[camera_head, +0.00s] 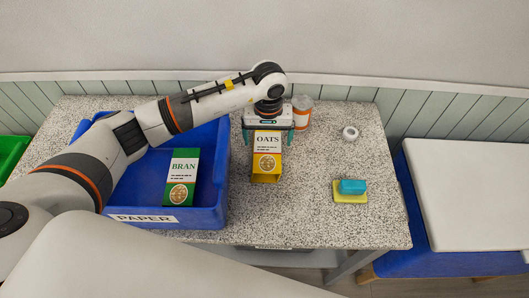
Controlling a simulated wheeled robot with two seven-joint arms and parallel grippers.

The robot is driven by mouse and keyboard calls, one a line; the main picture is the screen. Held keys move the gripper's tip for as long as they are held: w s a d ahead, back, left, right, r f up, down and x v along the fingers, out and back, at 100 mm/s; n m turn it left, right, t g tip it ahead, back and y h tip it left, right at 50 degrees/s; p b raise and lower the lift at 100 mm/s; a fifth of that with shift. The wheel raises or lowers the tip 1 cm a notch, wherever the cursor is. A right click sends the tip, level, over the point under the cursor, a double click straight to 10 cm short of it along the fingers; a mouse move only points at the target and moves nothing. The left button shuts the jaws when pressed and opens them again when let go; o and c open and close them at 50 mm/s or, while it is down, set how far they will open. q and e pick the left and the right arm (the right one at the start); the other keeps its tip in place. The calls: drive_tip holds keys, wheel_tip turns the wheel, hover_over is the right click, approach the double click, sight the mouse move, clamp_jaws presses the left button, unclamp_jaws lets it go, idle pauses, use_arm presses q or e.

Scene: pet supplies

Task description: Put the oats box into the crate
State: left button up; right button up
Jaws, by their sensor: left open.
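The oats box (267,160) is yellow with a white top label reading OATS. It stands on the speckled table just right of the crate. The blue crate (222,190) carries a PAPER label on its front and sits on the left part of the table. A green BRAN box (182,178) lies inside the crate. My left gripper (268,136) is at the far side of the oats box, its teal-tipped fingers apart, one on each side of the box's upper part. Whether they touch the box I cannot tell. My right gripper is not in view.
An orange and white jar (302,112) stands close behind the oats box, right of my gripper. A white roll (350,133) and a blue block on a yellow sponge (350,190) lie to the right. The table's (320,220) front right is mostly clear.

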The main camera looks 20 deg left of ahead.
sight(268, 146)
use_arm(q)
drive_tip(key=shift+w+f+p, duration=0.15)
drive_tip(key=shift+f+p, duration=0.3)
drive_tip(key=shift+f, duration=1.2)
drive_tip(key=c, duration=1.4)
drive_tip(key=shift+r, duration=0.15)
